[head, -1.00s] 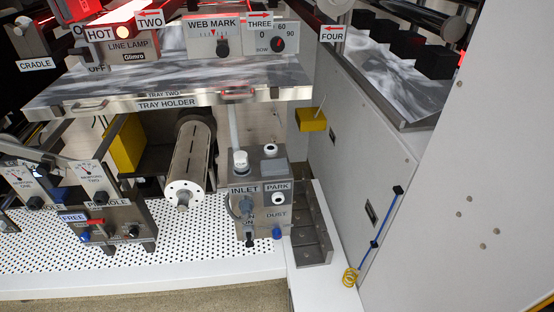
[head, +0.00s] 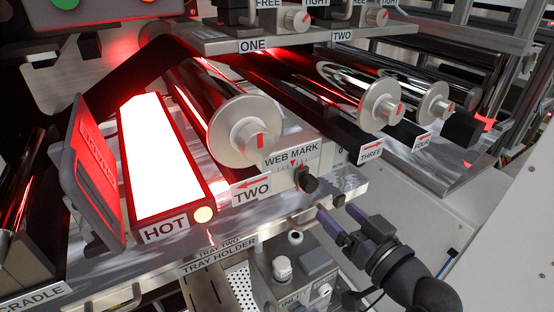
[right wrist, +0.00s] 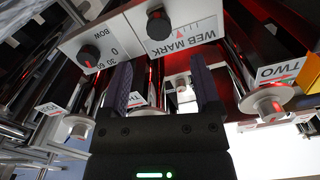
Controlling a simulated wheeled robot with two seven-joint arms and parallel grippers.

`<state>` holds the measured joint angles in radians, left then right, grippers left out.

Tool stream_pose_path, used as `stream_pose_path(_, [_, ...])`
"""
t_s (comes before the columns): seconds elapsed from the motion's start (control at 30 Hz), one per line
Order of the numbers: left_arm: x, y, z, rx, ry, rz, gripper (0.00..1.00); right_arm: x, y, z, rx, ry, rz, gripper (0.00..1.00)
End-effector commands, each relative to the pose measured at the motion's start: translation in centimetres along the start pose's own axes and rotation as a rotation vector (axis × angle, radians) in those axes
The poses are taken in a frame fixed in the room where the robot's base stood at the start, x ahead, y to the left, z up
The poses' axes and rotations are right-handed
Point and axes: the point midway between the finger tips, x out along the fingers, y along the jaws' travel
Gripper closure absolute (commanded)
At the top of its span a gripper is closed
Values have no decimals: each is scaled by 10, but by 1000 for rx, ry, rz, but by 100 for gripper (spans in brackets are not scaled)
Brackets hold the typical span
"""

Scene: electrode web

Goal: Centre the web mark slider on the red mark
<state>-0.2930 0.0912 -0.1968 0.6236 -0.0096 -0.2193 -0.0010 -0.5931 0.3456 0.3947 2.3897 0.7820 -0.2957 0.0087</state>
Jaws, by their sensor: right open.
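The WEB MARK plate (head: 291,157) is a pale scale on the front of the machine. Its slider has a black knob (head: 307,180), which sits to the right of the small red mark (head: 292,163) in the head view. My right gripper (head: 338,212) is open and empty, below and to the right of the knob, apart from it. In the right wrist view the plate appears upside down, with the knob (right wrist: 158,24) beyond and between the two spread dark fingers (right wrist: 163,88). My left gripper is not in view.
The BOW dial (right wrist: 89,55) is close beside the slider in the right wrist view. The glowing HOT line lamp (head: 158,160) and a large roller end (head: 245,130) are to the left. The tray holder edge (head: 245,247) runs below. Open space lies in front of the plate.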

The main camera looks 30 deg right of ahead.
Motion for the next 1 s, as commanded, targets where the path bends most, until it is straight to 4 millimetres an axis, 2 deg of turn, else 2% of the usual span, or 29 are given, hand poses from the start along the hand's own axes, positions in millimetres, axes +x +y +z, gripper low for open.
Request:
stream_pose_path(0.13, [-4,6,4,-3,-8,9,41,15,-1,-4,2,10,-4,19])
stream_pose_path(0.3, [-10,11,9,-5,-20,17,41,56,-2,-5,2,10,-4,19])
stream_pose_path(0.5, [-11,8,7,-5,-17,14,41,90,-1,-3,1,6,-2,19])
stream_pose_path(0.63, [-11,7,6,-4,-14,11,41,98,-1,-2,0,4,-2,19])
stream_pose_path(0.87, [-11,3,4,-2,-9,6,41,98,-1,-1,0,3,-2,19])
stream_pose_path(1.0, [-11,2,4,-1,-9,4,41,98,-1,-2,0,3,-2,47])
